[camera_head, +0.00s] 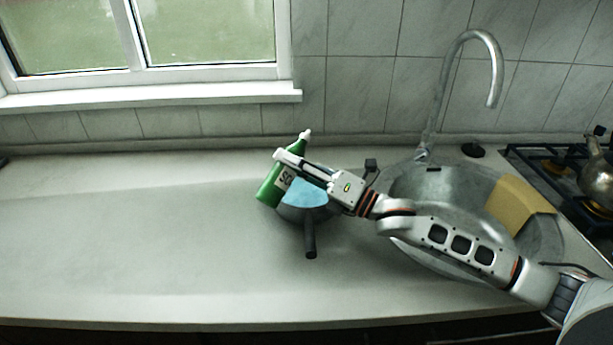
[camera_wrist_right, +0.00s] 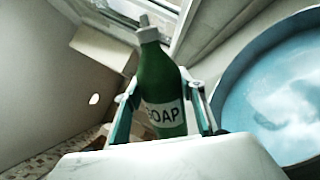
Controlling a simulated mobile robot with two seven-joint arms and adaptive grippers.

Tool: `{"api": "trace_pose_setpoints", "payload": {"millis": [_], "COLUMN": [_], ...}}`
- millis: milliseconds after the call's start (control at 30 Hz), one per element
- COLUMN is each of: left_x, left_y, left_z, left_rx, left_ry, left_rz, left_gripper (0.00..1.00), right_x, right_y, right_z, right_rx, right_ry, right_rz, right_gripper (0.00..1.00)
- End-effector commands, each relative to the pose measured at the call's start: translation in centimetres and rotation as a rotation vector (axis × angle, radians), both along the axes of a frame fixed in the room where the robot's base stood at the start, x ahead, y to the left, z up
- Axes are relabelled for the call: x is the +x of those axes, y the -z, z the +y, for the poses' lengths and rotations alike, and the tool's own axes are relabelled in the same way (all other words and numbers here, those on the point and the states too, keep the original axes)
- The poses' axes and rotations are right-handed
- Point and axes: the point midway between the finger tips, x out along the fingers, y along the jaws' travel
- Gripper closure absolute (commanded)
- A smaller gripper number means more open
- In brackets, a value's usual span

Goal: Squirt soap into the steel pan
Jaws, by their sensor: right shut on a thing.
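A green soap bottle (camera_head: 270,190) with a white nozzle and a label is held by my right gripper (camera_head: 284,166). The bottle is tilted, its nozzle up and to the right in the head view. In the right wrist view the bottle (camera_wrist_right: 160,75) stands between the two fingers (camera_wrist_right: 160,115), with the label reading SOAP. The pan (camera_wrist_right: 222,85) also shows at the right of the wrist view. My left gripper is out of view.
A steel sink (camera_head: 405,185) with a tall faucet (camera_head: 440,105) is on the right, with a yellow board (camera_head: 518,205) across it. A stove with a kettle (camera_head: 597,175) is at the far right. The counter (camera_head: 130,230) on the left is clear.

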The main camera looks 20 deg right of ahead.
Motion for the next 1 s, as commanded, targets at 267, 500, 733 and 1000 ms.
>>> {"api": "trace_pose_setpoints", "payload": {"millis": [267, 500, 733, 1000], "left_x": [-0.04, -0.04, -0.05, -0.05], "left_y": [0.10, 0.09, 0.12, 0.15], "left_z": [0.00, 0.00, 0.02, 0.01], "left_rx": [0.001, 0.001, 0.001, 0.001], "left_ry": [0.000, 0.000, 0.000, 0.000], "left_rz": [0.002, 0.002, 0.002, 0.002], "left_gripper": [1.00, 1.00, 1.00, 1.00], "right_x": [-0.05, -0.09, -0.11, -0.15], "right_y": [0.03, 0.04, 0.13, 0.26], "right_z": [0.08, 0.12, 0.18, 0.24], "right_rx": [0.013, 0.024, 0.034, 0.045], "right_ry": [0.000, -0.001, -0.001, -0.001], "right_rz": [0.007, 0.013, 0.019, 0.027], "right_gripper": [0.90, 0.90, 0.90, 0.90]}}
